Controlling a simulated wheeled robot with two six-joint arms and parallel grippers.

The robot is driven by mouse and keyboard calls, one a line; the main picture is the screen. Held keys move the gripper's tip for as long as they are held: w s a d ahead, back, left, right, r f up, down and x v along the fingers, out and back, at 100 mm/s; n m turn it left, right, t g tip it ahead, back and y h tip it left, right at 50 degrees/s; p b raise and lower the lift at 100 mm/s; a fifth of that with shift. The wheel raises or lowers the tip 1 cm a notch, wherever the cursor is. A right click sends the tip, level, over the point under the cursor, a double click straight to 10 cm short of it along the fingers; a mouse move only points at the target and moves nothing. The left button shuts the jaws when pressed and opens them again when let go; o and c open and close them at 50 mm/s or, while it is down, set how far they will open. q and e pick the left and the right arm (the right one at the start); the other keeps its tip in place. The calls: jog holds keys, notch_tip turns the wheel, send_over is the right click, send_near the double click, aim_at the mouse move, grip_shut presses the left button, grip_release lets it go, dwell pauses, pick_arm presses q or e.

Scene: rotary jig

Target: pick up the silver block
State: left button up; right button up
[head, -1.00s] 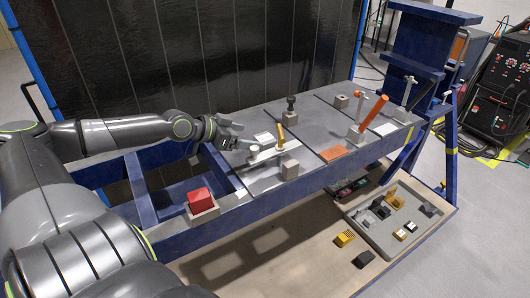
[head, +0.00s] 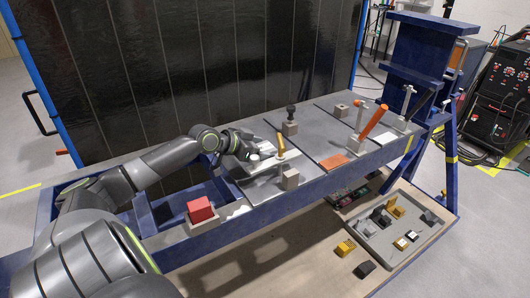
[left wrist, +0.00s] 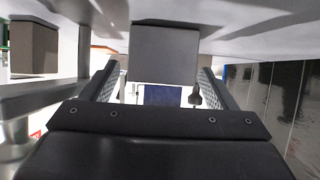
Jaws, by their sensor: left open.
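The silver block (left wrist: 165,52) shows in the left wrist view as a plain grey box straight ahead of my left gripper (left wrist: 159,72). One open finger stands on each side of it, with gaps between fingers and block. Whether the block is fully between the fingertips I cannot tell. In the head view my left gripper (head: 256,152) is low over the near-left part of the bench, beside the yellow-handled clamp (head: 281,147). The silver block is hard to make out there beside the gripper. My right gripper is not in view.
The blue-framed grey bench (head: 317,140) carries a red block (head: 200,210) in a holder and a grey-brown block (head: 290,179) near the gripper. A black-knobbed post (head: 291,118) and orange-handled clamp (head: 372,122) stand farther right. A parts tray (head: 422,240) lies below.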

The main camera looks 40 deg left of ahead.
aim_at(270, 149)
pick_arm(q)
jog(key=shift+p+x, duration=0.3)
jog(key=shift+x, duration=1.25)
jog(key=c, duration=1.3)
jog(key=shift+a+r, duration=0.1)
jog(key=shift+r, duration=0.05)
jog(key=shift+c, duration=0.2)
